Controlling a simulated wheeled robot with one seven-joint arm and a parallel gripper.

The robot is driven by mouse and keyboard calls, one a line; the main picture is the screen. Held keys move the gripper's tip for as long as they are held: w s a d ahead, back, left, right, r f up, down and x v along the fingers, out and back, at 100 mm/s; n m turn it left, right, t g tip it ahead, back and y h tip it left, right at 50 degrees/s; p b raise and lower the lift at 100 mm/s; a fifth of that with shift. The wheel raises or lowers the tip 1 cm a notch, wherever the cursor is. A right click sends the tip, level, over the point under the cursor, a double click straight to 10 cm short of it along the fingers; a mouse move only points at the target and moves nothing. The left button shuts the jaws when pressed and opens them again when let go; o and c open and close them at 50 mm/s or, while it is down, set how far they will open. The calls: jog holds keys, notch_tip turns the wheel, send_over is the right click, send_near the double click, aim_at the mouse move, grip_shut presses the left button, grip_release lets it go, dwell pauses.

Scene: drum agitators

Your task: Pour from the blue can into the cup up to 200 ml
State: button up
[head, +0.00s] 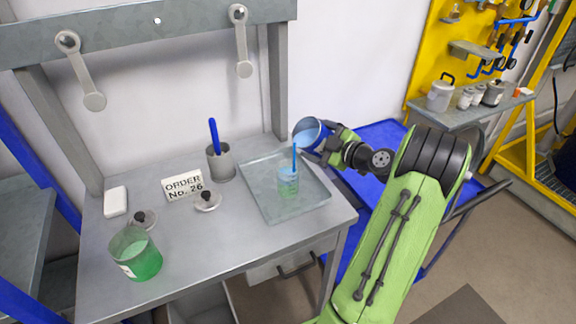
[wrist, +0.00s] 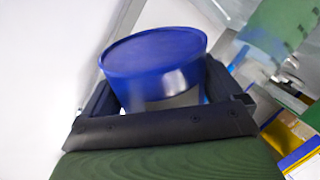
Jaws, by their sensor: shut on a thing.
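The blue can (head: 310,126) is tipped on its side above the back right of the metal tray, its mouth toward the left. My gripper (head: 330,146) is shut on it. In the wrist view the can's blue round end (wrist: 155,50) sits between my gripper's black jaws (wrist: 160,100). A thin blue stream (head: 295,157) runs from the can's lip down into the clear cup (head: 288,182). The cup stands upright on the tray (head: 262,204), with green in its lower part and pale blue above. Any level marks are too small to read.
A glass beaker of green liquid (head: 136,254) stands at the table's front left. Two black-knobbed lids (head: 207,201), an order card (head: 183,185), a white block (head: 115,201) and a grey holder with a blue rod (head: 220,163) are left of the tray. A blue cart (head: 385,134) stands right.

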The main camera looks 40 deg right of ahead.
jog(key=f+m+b, duration=0.1)
jog(key=f+b, duration=0.1)
jog(key=d+f+m+b, duration=0.1)
jog(key=f+b, duration=0.1)
jog(key=d+f+m+t+b, duration=0.1)
jog(key=f+b, duration=0.1)
jog(key=f, duration=0.1)
jog(key=shift+s+y, duration=0.25)
jog(key=shift+y, duration=0.15)
jog(key=shift+r+m, duration=0.3)
jog(key=shift+r, duration=0.25)
jog(key=d+r+m+p, duration=0.1)
jog(key=m, duration=0.1)
jog(key=d+r+m+t+p, duration=0.1)
jog(key=m+p, duration=0.1)
jog(key=shift+s+r, duration=0.2)
jog(key=shift+r, duration=0.2)
